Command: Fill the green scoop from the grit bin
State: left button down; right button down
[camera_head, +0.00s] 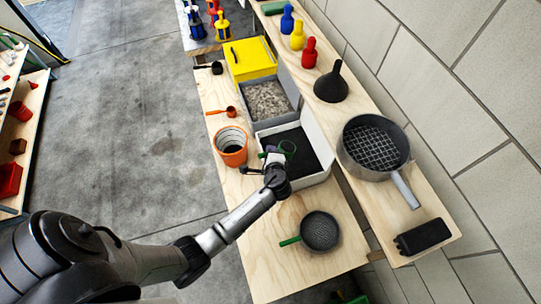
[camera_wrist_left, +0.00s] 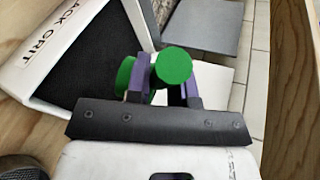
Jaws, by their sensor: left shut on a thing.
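In the left wrist view, the purple fingers of my left gripper (camera_wrist_left: 168,80) stand on either side of the green handle (camera_wrist_left: 173,66). The bin (camera_wrist_left: 62,30) there is labelled with words ending in "CK GRIT" and holds dark material. The scoop's bowl is mostly hidden there, and its contents cannot be told. My right gripper is not in view.
A grey gravel bin (camera_head: 268,98) and yellow lid (camera_head: 250,58) lie behind. An orange bucket (camera_head: 231,146) stands left of the black grit bin. A green-handled sieve (camera_head: 319,231) lies in front. A large pan with a mesh (camera_head: 373,146) and black funnel (camera_head: 331,84) stand on the right shelf.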

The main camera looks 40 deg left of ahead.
pick_arm(q)
jog(key=r+n+t+b, duration=0.1)
jog(key=n+b, duration=0.1)
jog(key=b, duration=0.1)
jog(key=shift+r+t, duration=0.2)
jog(key=shift+t, duration=0.2)
jog(key=shift+r+y+b, duration=0.25)
jog(key=shift+y+b, duration=0.1)
jog(key=shift+y, duration=0.05)
jog(key=shift+r, duration=0.1)
